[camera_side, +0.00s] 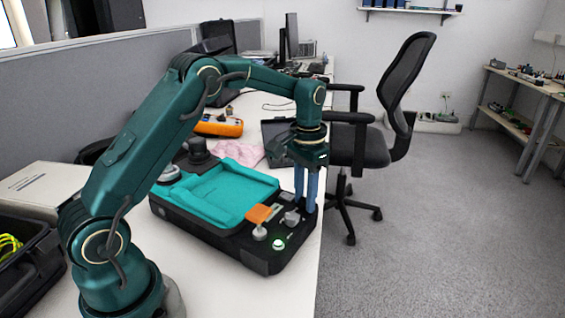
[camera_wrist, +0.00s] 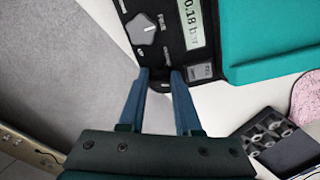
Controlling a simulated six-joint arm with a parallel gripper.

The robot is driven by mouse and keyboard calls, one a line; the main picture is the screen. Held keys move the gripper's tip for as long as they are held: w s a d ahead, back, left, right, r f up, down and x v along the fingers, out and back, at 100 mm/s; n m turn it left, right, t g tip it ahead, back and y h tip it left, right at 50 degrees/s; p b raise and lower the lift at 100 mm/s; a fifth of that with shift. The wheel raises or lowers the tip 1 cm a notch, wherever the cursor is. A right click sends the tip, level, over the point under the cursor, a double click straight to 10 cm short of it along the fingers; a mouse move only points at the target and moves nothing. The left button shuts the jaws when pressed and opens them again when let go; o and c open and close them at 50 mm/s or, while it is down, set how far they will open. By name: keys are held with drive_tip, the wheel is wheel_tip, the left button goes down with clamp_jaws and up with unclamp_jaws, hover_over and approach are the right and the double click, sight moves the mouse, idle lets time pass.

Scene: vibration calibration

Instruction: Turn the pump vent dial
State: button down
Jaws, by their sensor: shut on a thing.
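The pump unit (camera_side: 268,262) is a black box on the white table, and its panel (camera_wrist: 172,50) fills the top middle of the wrist view. My gripper (camera_side: 306,208) has its two blue fingers pointing down at the unit's far right end. In the wrist view my gripper (camera_wrist: 160,74) is shut on a small dark piece at the panel's end, which looks like the vent dial (camera_wrist: 160,86). Most of it is hidden between the fingers, so its angle cannot be told. A grey faceted knob (camera_wrist: 143,27) stands apart from the fingertips, and a display (camera_wrist: 191,22) reads about 0.18.
A teal tray (camera_side: 218,196) fills the unit's left part. An office chair (camera_side: 372,150) stands close behind.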

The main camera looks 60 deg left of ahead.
sight(305, 198)
drive_tip(key=shift+m, duration=2.3)
drive_tip(key=shift+r, duration=0.1)
drive_tip(key=c, duration=0.6)
unclamp_jaws()
drive_tip(key=shift+r, duration=2.55)
